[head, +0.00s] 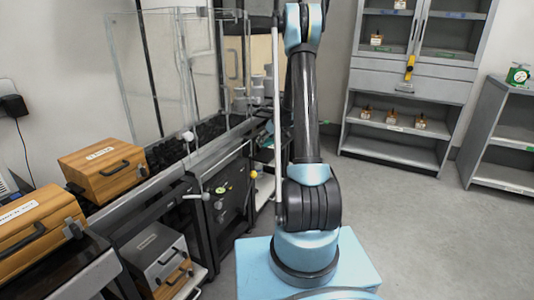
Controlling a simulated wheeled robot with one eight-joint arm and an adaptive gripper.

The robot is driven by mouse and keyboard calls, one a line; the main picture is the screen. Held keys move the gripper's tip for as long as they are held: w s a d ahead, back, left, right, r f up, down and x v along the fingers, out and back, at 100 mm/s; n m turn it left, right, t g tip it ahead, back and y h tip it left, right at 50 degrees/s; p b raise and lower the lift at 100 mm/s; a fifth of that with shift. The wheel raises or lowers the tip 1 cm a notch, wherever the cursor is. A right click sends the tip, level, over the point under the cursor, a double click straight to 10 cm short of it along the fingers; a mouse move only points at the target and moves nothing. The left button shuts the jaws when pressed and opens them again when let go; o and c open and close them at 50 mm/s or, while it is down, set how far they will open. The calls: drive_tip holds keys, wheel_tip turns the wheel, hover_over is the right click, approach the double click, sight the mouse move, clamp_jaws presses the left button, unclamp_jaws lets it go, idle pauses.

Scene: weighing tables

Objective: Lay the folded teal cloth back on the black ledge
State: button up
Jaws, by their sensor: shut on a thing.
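My arm rises through the middle of the head view and leaves it at the top edge. My gripper is not in view, so what it holds cannot be seen. I cannot make out the folded teal cloth anywhere in this view. A dark, black-looking surface (208,131) runs along the bench behind the glass panels at left. I cannot tell whether it is the black ledge.
Wooden boxes (103,170) (38,232) stand on the bench at left. A silver case (152,255) sits below. A grey cabinet (408,85) with small items on its shelves stands at the back, with another shelf (503,130) at right. The floor (430,225) at right is clear.

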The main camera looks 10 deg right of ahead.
sight(265, 154)
drive_tip(key=shift+w+f, duration=0.1)
drive_tip(key=shift+f, duration=1.8)
drive_tip(key=f, duration=0.3)
drive_tip(key=shift+w+f, duration=0.1)
drive_tip(key=shift+w, duration=0.1)
drive_tip(key=o, duration=0.9)
drive_tip(key=shift+o, duration=0.2)
